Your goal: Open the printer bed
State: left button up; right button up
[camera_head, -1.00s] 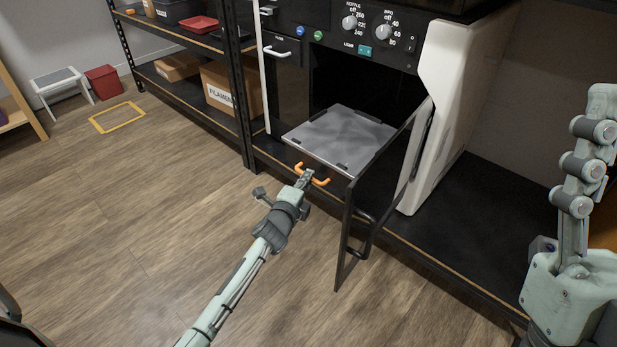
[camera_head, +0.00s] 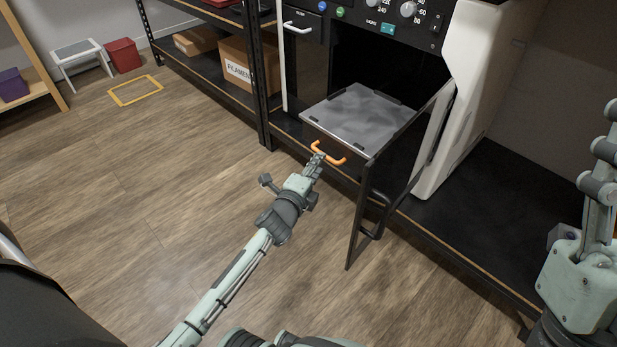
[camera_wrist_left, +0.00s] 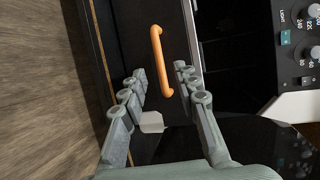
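The printer bed (camera_head: 362,113) is a grey square plate with dark clips, standing out of the printer's dark opening. Its orange handle (camera_head: 328,153) is on the front edge. In the left wrist view the orange handle (camera_wrist_left: 160,60) stands upright in the picture on a dark panel. My left gripper (camera_head: 319,158) is just in front of the handle. The left wrist view shows my left gripper (camera_wrist_left: 162,82) open, a finger on each side of the handle's line, with nothing held. Whether a finger touches the handle I cannot tell. My right gripper is outside the views.
The printer's dark-framed door (camera_head: 362,215) stands swung open right of the bed, close to my left gripper. A shelf rack with a filament box (camera_head: 236,68) is to the left. The wooden floor at left is mostly clear, with a yellow frame (camera_head: 135,90) on it.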

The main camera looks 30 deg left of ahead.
pick_arm(q)
jog(key=s+r, duration=0.1)
jog(key=s, duration=0.6)
jog(key=shift+d+r, duration=0.25)
jog(key=shift+s, duration=0.1)
